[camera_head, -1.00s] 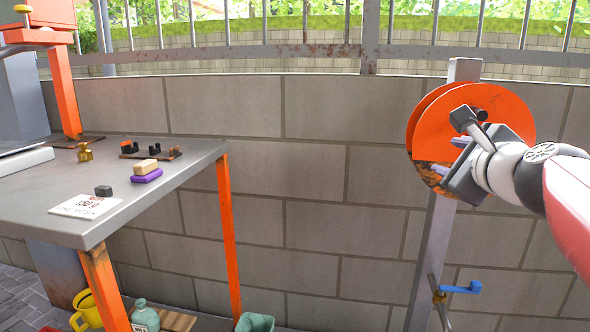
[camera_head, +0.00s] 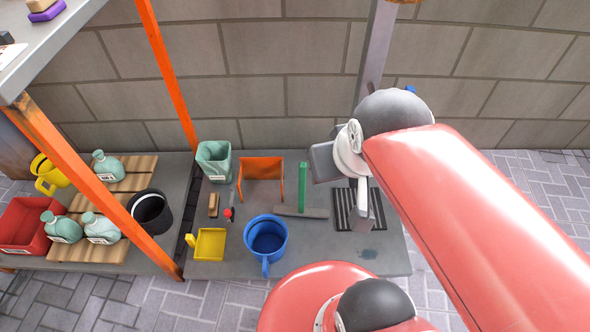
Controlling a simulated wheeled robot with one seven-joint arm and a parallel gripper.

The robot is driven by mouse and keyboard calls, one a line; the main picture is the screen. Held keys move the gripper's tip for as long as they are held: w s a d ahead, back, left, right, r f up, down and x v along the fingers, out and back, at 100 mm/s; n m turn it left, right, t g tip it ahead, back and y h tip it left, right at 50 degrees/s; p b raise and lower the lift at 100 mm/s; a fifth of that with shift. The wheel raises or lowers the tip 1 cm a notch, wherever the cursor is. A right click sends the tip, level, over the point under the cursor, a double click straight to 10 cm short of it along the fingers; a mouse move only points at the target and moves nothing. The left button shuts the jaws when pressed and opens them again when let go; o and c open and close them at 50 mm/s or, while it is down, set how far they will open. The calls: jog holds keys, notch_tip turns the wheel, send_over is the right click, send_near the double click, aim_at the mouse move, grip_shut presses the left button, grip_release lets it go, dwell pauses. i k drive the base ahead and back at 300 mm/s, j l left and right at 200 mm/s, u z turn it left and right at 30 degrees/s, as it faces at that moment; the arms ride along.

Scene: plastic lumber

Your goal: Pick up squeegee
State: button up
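A squeegee, with a green handle (camera_head: 302,188) standing up from a long dark grey bar (camera_head: 303,212), rests on the low grey platform (camera_head: 225,270). It lies between the blue mug and a dark ribbed grate. My gripper (camera_head: 345,180) hangs above the platform, just right of the green handle and apart from it in the picture. My arm partly covers the gripper, and whether its fingers are open or shut is not clear.
An orange table leg (camera_head: 168,75) and the grey post (camera_head: 376,48) rise nearby. The brick wall (camera_head: 270,97) is behind.

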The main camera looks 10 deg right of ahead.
aim_at(300, 211)
jog(key=k+j, duration=1.75)
